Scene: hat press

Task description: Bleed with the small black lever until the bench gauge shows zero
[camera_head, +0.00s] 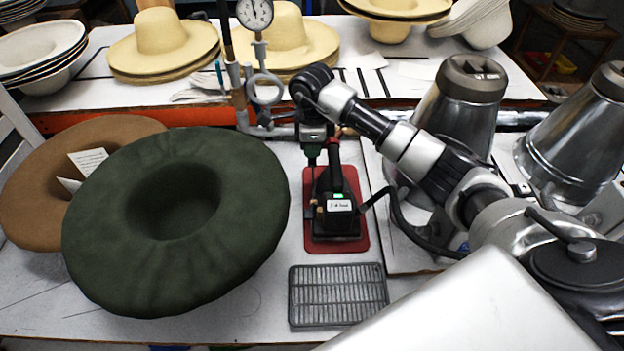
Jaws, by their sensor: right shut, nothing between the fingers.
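The bench gauge (255,13) is a round white dial on a pipe at the back of the bench; its reading is too small to make out. A black device with a white label (338,206) stands on a red mat (318,242) in the middle of the bench. I cannot pick out the small black lever for certain; dark parts overlap there. My right gripper (318,163) points down at the device's upper part, shut and empty. I cannot tell whether it touches the device. My left gripper is out of view.
A large green felt hat body (100,235) and a brown one (30,200) fill the left. A metal grate (338,295) lies in front of the mat. Metal cones (460,105) stand at the right, straw hats (165,45) at the back. A black hose (410,235) runs right from the device.

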